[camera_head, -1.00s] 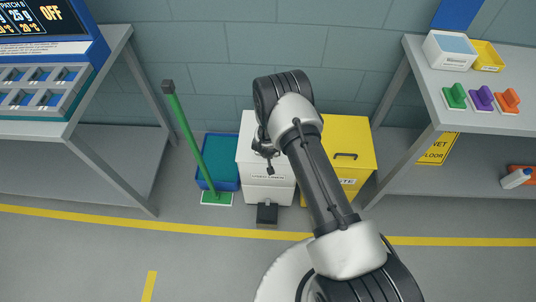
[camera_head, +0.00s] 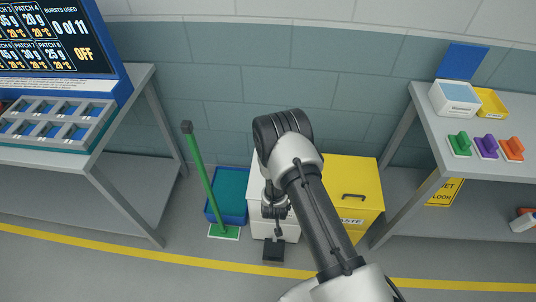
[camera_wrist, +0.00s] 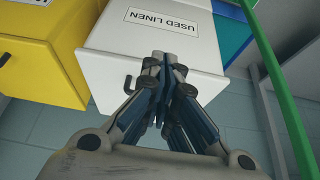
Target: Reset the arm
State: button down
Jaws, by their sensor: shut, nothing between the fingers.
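My gripper (camera_head: 275,205) hangs at the end of my bent arm, in front of the white bin in the head view. In the wrist view my gripper (camera_wrist: 166,60) is shut with its fingertips together and nothing between them. The fingers overlap the front edge of the white bin (camera_wrist: 108,72), below its "USED LINEN" label. I cannot tell whether they touch it. My arm hides much of the white bin (camera_head: 262,229) and part of the yellow bin beside it in the head view.
The yellow bin (camera_head: 352,172) stands right of the white one. A blue tub (camera_head: 232,190) and a green pole (camera_head: 203,170) stand left. A console table (camera_head: 130,82) is at left; a shelf with colored blocks (camera_head: 440,108) is at right. Floor lies open before the yellow line (camera_head: 100,250).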

jog(key=w+a+r+y, duration=0.1)
jog(key=w+r, duration=0.2)
jog(key=r, duration=0.6)
jog(key=w+a+r, duration=0.1)
jog(key=w+r, duration=0.1)
jog(key=r, duration=0.8)
jog(key=s+d+r+n+y, duration=0.1)
jog(key=s+r, duration=0.1)
jog(key=r, duration=0.7)
jog(key=s+d+r, duration=0.1)
jog(key=s+r, duration=0.1)
jog(key=r, duration=0.6)
jog(key=s+d+r+n, duration=0.1)
jog(key=s+d+r, duration=0.2)
jog(key=s+r, duration=0.9)
jog(key=s+d+r, duration=0.1)
jog(key=s+r, duration=0.1)
jog(key=s, duration=0.5)
jog(key=s+d+r+h, duration=0.1)
jog(key=s+d+r, duration=0.1)
jog(key=s, duration=0.6)
jog(key=shift+d+r, duration=0.2)
jog(key=shift+r, duration=0.5)
jog(key=shift+d, duration=0.1)
